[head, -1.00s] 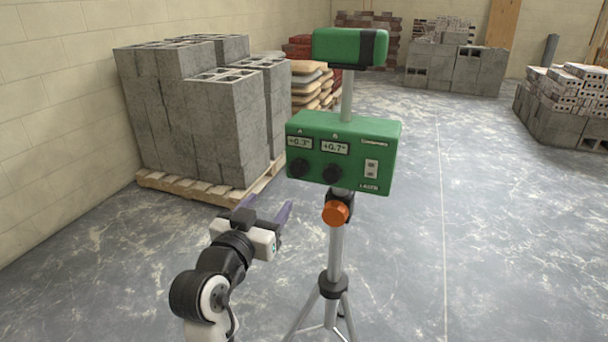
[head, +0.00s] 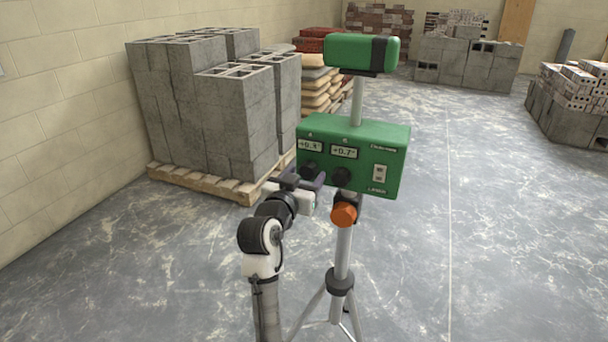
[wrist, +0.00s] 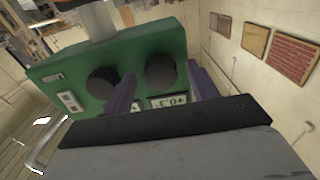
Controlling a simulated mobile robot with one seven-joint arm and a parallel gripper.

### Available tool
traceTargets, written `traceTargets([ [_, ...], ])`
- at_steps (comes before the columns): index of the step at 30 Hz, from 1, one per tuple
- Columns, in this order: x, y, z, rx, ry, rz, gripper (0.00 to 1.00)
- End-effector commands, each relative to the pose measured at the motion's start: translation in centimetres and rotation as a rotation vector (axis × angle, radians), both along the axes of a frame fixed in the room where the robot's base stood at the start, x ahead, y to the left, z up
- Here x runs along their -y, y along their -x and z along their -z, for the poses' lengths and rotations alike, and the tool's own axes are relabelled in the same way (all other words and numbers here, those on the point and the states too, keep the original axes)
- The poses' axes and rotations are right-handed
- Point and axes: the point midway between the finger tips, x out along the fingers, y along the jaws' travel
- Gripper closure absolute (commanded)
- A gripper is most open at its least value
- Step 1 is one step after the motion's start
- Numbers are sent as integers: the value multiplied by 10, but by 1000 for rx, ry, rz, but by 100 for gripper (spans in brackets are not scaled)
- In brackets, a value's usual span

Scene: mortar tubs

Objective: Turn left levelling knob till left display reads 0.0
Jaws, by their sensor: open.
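The green laser box (head: 385,183) on the tripod carries two black knobs below two displays. The left display (head: 310,145) reads about +0.3°, and it shows upside down in the wrist view (wrist: 168,101). The right display (head: 344,152) reads +0.7°. The left knob (head: 309,169) is partly hidden by my gripper (head: 307,180) in the head view. In the wrist view, the left knob (wrist: 161,70) lies between the two purple fingers of my open gripper (wrist: 160,76), with gaps visible on its sides. Whether the fingertips reach around it is unclear.
The right knob (head: 341,175) sits close beside my gripper. An orange tripod knob (head: 344,214) is below the box. A pallet of grey blocks (head: 225,120) stands behind on the left.

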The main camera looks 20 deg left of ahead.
Motion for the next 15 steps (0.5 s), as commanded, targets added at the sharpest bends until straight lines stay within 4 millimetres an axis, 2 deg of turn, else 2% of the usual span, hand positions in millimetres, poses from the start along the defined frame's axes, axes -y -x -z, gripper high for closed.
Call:
traceTargets([
  [7,0,-1,0,1,0,0,42],
  [15,0,0,0,1,0,1,77],
])
